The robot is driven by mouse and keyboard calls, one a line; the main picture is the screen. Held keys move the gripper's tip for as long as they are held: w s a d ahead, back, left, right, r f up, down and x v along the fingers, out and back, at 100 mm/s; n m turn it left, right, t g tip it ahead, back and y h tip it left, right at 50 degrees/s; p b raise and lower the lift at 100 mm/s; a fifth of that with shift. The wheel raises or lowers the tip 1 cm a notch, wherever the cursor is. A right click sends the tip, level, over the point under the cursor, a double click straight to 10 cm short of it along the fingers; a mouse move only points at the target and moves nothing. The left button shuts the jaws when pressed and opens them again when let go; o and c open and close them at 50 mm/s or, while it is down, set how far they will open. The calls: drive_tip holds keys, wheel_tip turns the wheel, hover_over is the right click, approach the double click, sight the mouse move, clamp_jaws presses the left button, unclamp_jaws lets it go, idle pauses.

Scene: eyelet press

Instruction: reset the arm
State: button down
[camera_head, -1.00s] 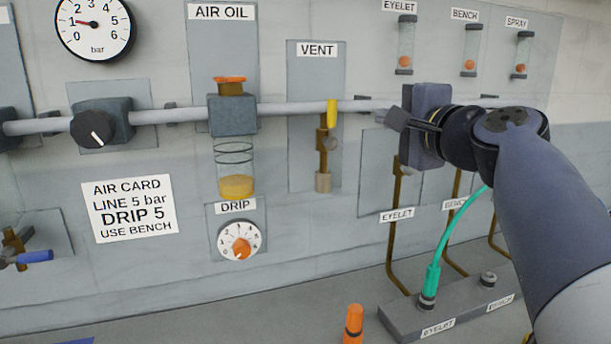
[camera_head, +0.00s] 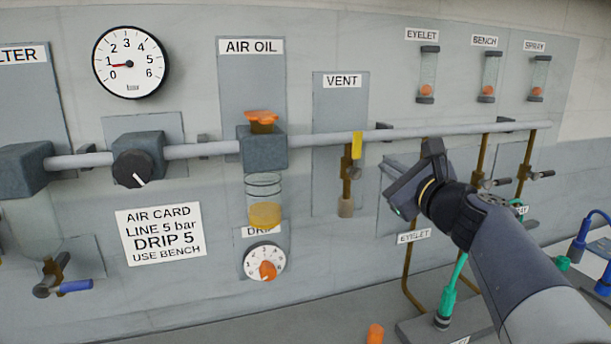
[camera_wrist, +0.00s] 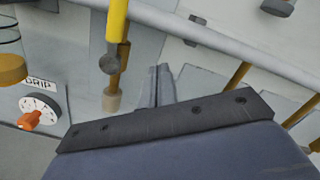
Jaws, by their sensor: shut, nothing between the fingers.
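My gripper (camera_head: 387,171) is shut and empty. In the head view it is in front of the wall panel, below the grey pipe and to the right of the vent valve. In the wrist view its fingers (camera_wrist: 158,84) are together, with the vent valve just to their left. My arm comes in from the lower right and covers part of the panel and bench behind it. The vent valve's yellow handle (camera_head: 357,146) points up across the pipe; it also shows in the wrist view (camera_wrist: 117,20).
The pipe (camera_head: 410,132) runs along the panel. The oiler (camera_head: 263,150), drip dial (camera_head: 264,262), regulator knob (camera_head: 133,168) and gauge (camera_head: 129,62) are to the left. The gauge needle is between 0 and 1. A green hose plug (camera_head: 447,300) stands below my arm.

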drive_tip(key=shift+d+f+m+p, duration=0.1)
drive_tip(key=shift+f+m+p, duration=0.25)
drive_tip(key=shift+m, duration=0.45)
drive_tip(key=shift+f+m+p, duration=0.25)
drive_tip(key=shift+f+m, duration=0.1)
drive_tip(key=shift+m, duration=0.45)
